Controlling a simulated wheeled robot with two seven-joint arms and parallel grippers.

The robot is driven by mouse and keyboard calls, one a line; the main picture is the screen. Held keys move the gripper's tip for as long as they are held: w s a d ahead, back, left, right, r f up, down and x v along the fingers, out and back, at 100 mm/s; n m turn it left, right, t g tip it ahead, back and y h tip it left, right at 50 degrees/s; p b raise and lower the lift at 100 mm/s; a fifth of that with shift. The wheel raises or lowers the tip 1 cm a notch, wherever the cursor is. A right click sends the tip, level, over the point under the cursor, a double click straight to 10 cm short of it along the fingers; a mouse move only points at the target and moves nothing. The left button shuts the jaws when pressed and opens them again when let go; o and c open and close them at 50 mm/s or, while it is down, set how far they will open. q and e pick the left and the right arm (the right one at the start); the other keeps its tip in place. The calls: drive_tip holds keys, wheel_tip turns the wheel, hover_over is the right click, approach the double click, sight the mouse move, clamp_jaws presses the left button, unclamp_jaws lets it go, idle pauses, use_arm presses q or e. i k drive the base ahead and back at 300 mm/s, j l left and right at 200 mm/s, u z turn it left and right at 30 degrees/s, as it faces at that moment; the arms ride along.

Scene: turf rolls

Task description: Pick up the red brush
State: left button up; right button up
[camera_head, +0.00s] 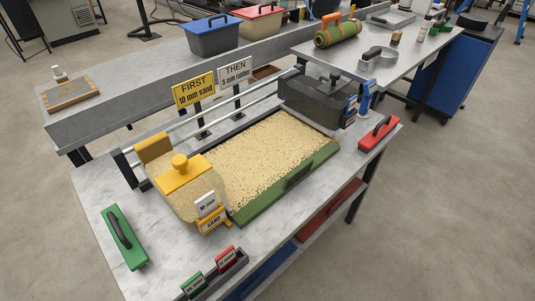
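The red brush (368,144) lies on the right end of the marble-look table (85,190), near its corner. It is a long red block with a black handle on top, set at a slant. Nothing covers it. A similar green brush (137,257) with a black handle lies at the left end of the same table. Neither of my grippers is in view.
A sand-filled tray (305,175) with a green front edge fills the middle of the table. A yellow spreader (183,178) stands at its left. A dark box (310,101) and a blue bottle (365,100) stand close behind the red brush. Small label holders (226,259) sit at the front.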

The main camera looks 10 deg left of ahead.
sight(390, 122)
drive_tip(key=i+l, duration=0.2)
drive_tip(key=i+l+u, duration=0.15)
drive_tip(key=l, duration=0.3)
drive_tip(key=i+l, duration=0.2)
drive_tip(key=l+u, duration=0.05)
drive_tip(key=l, duration=0.05)
